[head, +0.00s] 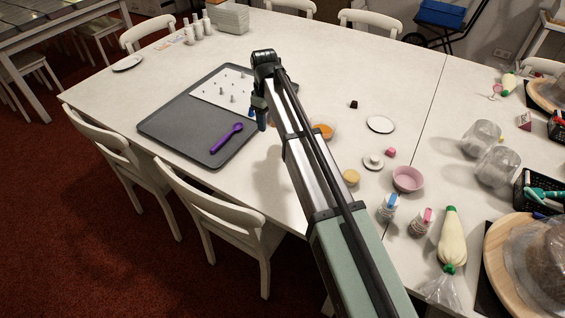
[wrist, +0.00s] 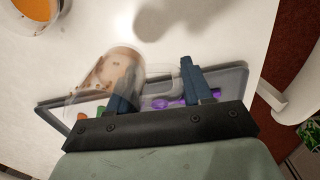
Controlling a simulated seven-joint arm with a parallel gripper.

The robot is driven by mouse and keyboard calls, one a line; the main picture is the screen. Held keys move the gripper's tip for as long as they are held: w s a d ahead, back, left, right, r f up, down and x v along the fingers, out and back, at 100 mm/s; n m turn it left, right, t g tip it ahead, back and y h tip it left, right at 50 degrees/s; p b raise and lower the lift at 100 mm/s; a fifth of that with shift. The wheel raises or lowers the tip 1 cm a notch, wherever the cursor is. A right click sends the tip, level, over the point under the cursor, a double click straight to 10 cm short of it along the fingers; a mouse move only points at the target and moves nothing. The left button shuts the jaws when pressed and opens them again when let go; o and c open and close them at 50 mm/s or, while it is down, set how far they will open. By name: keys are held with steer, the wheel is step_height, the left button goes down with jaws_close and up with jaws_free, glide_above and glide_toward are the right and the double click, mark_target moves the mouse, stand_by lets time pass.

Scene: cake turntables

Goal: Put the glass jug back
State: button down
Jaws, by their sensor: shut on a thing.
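The glass jug (wrist: 98,82) is clear and lies across the left finger in the wrist view, with its handle side reaching toward the right finger. Brownish colour with small dark specks shows through it; I cannot tell whether this is its contents. My gripper (wrist: 160,88) is shut on the jug, with its two blue fingers apart. In the head view my gripper (head: 260,108) is above the table by the right edge of the grey tray (head: 165,132). There the jug is hidden or too unclear to make out.
A purple spoon (head: 226,138) and a white board (head: 222,88) with small pieces lie on the tray. An orange-filled bowl (head: 323,131), a pink bowl (head: 408,179) and small bottles (head: 388,206) stand right of my arm. White chairs (head: 235,222) line the near edge. The table's back middle is clear.

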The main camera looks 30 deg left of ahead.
steer(key=s+d, duration=0.7)
steer(key=shift+n, duration=0.3)
steer(key=shift+w+f, duration=0.2)
steer(key=shift+f, duration=4.7)
steer(key=shift+f, duration=0.15)
steer(key=shift+c, duration=2.4)
jaws_free()
step_height(320, 180, up, 12)
